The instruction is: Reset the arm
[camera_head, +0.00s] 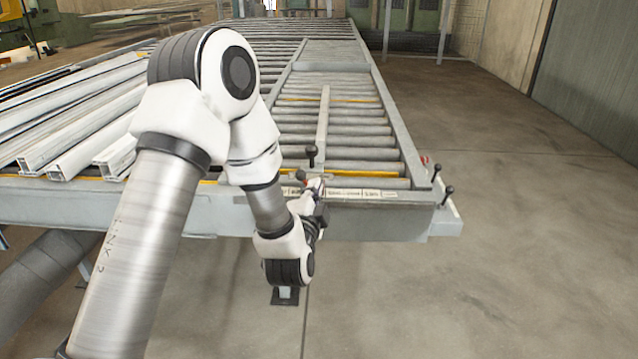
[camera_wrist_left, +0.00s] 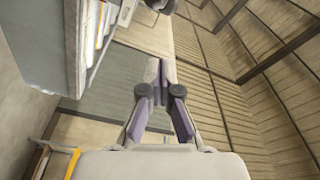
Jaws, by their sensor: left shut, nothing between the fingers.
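My left arm comes in from the left in the head view and bends down in front of the bench. My left gripper (camera_head: 316,187) is at the bench's front edge, small and partly hidden by its own wrist. In the left wrist view the left gripper (camera_wrist_left: 160,68) has its fingertips together with nothing between them. The roller bench (camera_head: 375,222) fills the middle of the head view. A black-knobbed lever (camera_head: 312,152) stands just behind the gripper. I cannot tell whether the gripper touches the bench. My right gripper is not in view.
White profiles (camera_head: 75,152) lie on the bench at the left. Two more black-knobbed levers (camera_head: 447,192) stick up at the bench's right front corner. The concrete floor (camera_head: 520,200) to the right is clear. A grey edge (camera_wrist_left: 70,45) is close at the left in the wrist view.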

